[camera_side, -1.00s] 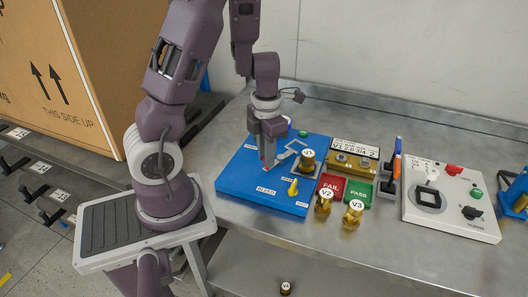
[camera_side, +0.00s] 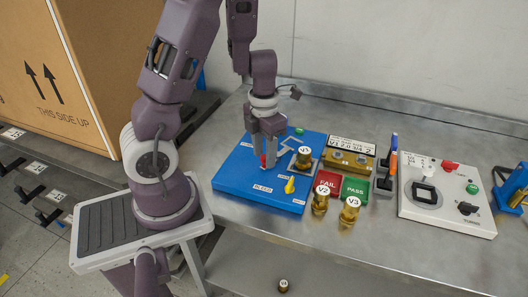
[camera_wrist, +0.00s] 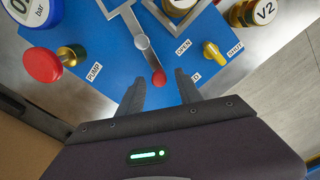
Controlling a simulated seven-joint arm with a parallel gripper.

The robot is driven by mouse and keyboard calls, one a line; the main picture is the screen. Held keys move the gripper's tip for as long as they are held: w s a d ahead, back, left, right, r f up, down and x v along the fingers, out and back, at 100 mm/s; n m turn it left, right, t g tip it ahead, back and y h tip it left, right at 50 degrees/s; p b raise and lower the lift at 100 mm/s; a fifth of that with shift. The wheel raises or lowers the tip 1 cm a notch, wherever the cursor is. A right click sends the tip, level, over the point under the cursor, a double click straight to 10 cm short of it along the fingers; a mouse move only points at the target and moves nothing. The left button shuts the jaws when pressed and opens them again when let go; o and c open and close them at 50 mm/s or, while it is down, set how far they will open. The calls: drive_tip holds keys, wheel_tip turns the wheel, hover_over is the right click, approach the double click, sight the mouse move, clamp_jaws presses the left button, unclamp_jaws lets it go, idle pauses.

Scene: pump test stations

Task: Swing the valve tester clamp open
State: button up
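The blue valve tester (camera_side: 235,178) sits on the metal bench in the side view. Its clamp is a grey lever with a red tip (camera_wrist: 158,78). The lever runs up to a grey frame at the top of the wrist view; valve V1 (camera_side: 303,160) stands at that frame in the side view. My gripper (camera_side: 266,158) is low over the tester, fingers pointing down. In the wrist view its two fingers (camera_wrist: 160,84) are apart, with the red tip between their ends and gaps showing on both sides.
A yellow handle (camera_wrist: 212,52) is close right of my fingers; a red pump knob (camera_wrist: 42,64) is at left. Brass valves V2 (camera_side: 320,200) and V3 (camera_side: 349,211) stand before the red FAIL (camera_side: 328,181) and green PASS (camera_side: 355,187) pads. A white test box (camera_side: 450,215) is further right.

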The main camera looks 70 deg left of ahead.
wheel_tip(320, 180, up, 6)
drive_tip(key=shift+w, duration=0.1)
drive_tip(key=shift+r, duration=0.55)
drive_tip(key=s+d+r+m+t+h, duration=0.3)
drive_tip(key=d+r+m, duration=0.8)
drive_tip(key=m, duration=1)
drive_tip(key=s+d+r+m+t+y, duration=0.1)
drive_tip(key=s+m, duration=0.3)
drive_tip(key=m, duration=0.4)
drive_tip(key=s+d+r+m+t+y, duration=0.1)
drive_tip(key=s+m, duration=0.3)
drive_tip(key=m, duration=0.5)
drive_tip(key=shift+d+r+t+y, duration=0.3)
drive_tip(key=shift+d+r+y, duration=0.2)
drive_tip(key=shift+d, duration=0.4)
